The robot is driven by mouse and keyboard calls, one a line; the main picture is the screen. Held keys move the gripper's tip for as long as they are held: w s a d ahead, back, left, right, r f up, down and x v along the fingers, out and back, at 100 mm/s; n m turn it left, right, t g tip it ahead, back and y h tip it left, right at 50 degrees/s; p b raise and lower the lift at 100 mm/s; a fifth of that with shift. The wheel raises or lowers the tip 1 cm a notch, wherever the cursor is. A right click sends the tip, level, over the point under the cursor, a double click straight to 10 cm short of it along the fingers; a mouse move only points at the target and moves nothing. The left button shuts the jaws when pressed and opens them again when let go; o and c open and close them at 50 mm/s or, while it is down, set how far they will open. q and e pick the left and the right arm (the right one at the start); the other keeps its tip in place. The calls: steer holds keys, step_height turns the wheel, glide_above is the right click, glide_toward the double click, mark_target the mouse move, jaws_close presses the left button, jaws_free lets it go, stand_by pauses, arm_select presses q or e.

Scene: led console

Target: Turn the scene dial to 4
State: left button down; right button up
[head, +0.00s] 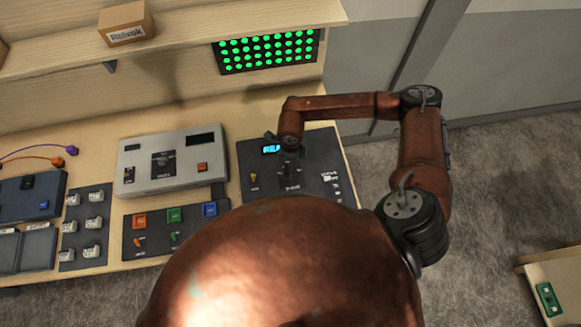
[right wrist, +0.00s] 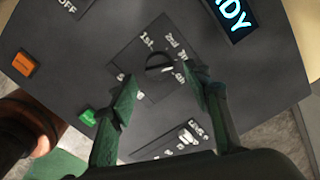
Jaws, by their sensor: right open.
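The scene dial (right wrist: 159,63) is a small round dark knob with a pale mark, ringed by labels including "1st" and "2nd", on a dark console panel (right wrist: 95,55). Which label the mark points at is too small to tell. My right gripper (right wrist: 164,86) is open, its two green fingers on either side of the space just below the dial in the right wrist view. Nothing is between the fingers, and contact with the dial cannot be told. In the head view my right gripper (head: 290,167) hangs over the dark console (head: 315,155) and hides the dial. My left gripper is out of view.
A lit blue display (right wrist: 232,14) ends in "DY". An orange button (right wrist: 25,64) and a green button (right wrist: 87,117) lie left of the dial. A grey control box (head: 185,180) and a button panel (head: 155,222) stand left of the console. A green LED board (head: 268,50) hangs behind.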

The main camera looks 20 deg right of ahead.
steer(key=shift+f, duration=1.1)
steer(key=c, duration=1.2)
